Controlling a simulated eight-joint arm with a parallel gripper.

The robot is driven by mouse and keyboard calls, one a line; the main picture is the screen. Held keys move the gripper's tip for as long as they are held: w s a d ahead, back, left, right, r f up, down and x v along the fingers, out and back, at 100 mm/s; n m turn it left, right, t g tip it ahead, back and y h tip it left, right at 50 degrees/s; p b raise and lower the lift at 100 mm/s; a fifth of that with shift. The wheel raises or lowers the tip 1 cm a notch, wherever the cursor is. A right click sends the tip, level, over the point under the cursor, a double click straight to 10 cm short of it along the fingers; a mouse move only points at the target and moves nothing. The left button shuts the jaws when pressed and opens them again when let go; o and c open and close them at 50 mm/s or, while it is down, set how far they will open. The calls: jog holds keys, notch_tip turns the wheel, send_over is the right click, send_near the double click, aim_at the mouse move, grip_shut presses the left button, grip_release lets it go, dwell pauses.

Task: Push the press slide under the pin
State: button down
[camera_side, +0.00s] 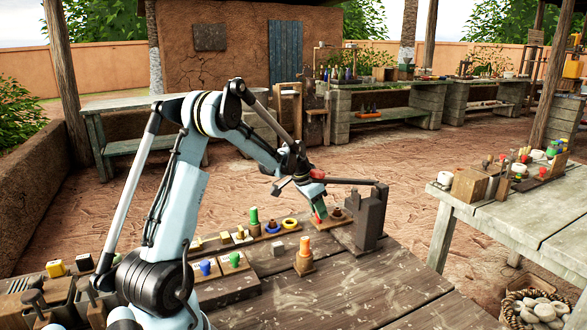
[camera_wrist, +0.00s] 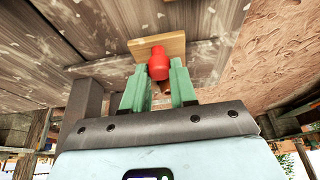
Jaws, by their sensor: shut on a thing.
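My gripper (camera_side: 319,208) has green fingers and is low over the wooden table, left of the dark press (camera_side: 371,218). The fingers also show in the wrist view (camera_wrist: 159,72), shut on a red knob (camera_wrist: 158,62). The knob stands on a light wooden plate, which looks like the press slide (camera_wrist: 175,45). In the side view only a bit of red shows at the fingertips. The press has an upright dark body and a long lever (camera_side: 348,181) reaching left. I cannot make out the pin or its exact offset from the slide.
An orange peg on a wooden base (camera_side: 304,258) stands in front of my gripper. A green peg (camera_side: 254,222), a yellow ring (camera_side: 290,223) and other small pieces lie to the left. The table's front right is bare. A second table (camera_side: 520,225) stands farther right.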

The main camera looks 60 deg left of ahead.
jog(key=c, duration=0.9)
grip_release()
jog(key=v, duration=1.2)
jog(key=shift+s, duration=0.1)
jog(key=shift+a, duration=0.1)
